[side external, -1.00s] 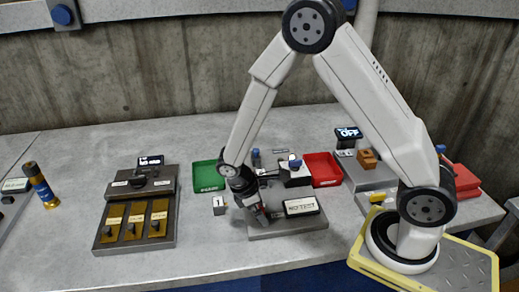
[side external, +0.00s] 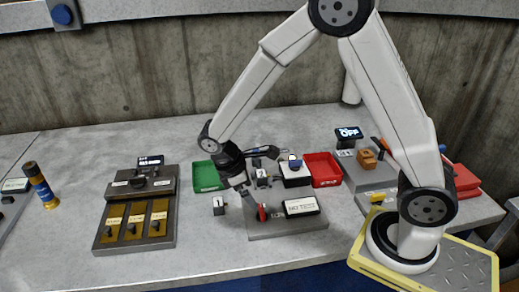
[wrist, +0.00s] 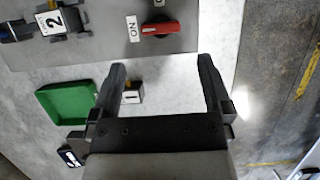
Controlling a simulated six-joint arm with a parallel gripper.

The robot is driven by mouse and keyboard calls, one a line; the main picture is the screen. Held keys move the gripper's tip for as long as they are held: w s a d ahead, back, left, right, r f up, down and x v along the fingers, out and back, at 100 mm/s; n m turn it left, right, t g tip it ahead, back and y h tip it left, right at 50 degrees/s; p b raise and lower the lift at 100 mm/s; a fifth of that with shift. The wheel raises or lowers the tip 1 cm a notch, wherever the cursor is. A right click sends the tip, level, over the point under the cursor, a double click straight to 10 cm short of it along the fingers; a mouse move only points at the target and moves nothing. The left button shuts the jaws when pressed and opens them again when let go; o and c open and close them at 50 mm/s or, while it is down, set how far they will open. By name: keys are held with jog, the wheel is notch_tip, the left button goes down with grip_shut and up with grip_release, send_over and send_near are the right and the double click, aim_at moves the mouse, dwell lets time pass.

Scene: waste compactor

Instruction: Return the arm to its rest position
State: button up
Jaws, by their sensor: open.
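My gripper (side external: 250,200) hangs over the left part of the grey panel (side external: 290,229) in the side view. The wrist view shows its two dark fingers (wrist: 160,68) spread apart with nothing between them. A red rotary handle (wrist: 160,29) with an ON label lies beyond the fingertips. That red handle also shows just right of the gripper in the side view (side external: 262,212). The handle is apart from the fingers in the wrist view. The arm is bent, with its elbow high at the top edge of the side view.
A small numbered block (side external: 220,206) stands left of the gripper. A green tray (side external: 206,177), a red tray (side external: 323,169) and a white box with a blue top (side external: 295,172) stand behind. A console with brass plates (side external: 135,222) is farther left. Bare table lies between.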

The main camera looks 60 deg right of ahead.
jog(key=shift+r, duration=0.1)
dwell(0.3)
jog(key=s+d+r+m+t+y, duration=0.2)
jog(key=s+m+t, duration=0.3)
jog(key=m, duration=0.4)
jog(key=shift+s+r+t+y, duration=0.3)
jog(key=shift+s+r+y, duration=0.3)
jog(key=shift+s+r, duration=0.3)
jog(key=shift+d, duration=0.1)
